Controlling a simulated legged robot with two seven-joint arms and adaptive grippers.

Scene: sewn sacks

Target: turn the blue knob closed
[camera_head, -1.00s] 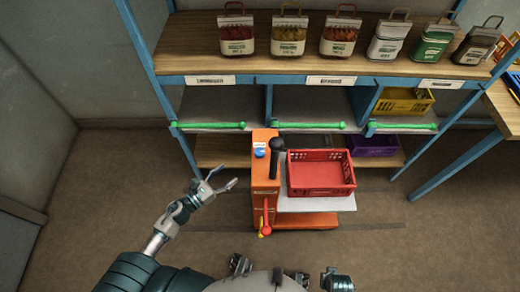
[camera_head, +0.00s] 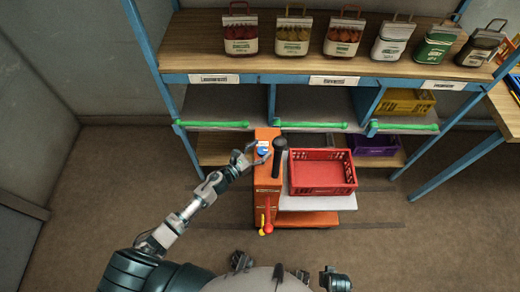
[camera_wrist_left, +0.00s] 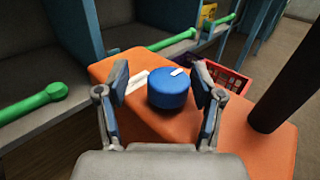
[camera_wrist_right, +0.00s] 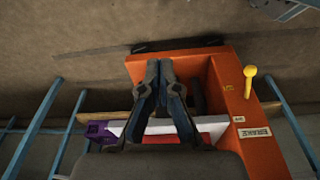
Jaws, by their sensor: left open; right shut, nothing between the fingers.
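The blue knob (camera_wrist_left: 169,88) sits on top of the orange column (camera_wrist_left: 250,128) of a cart, with a white mark on its top. In the left wrist view my left gripper (camera_wrist_left: 160,82) is open, with one finger on each side of the knob and visible gaps between. In the head view my left gripper (camera_head: 252,154) is at the column top, partly covering the knob (camera_head: 263,148). My right gripper (camera_wrist_right: 166,66) is shut and empty in the right wrist view, with the cart's orange body (camera_wrist_right: 232,95) beyond it.
A black post (camera_head: 279,155) rises close to the right of the knob. A red crate (camera_head: 322,190) stands on the cart's white platform. Behind is a blue-framed shelf with green rails (camera_head: 212,124) and several sacks on top. A yellow-tipped lever (camera_wrist_right: 249,73) shows on the cart's side.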

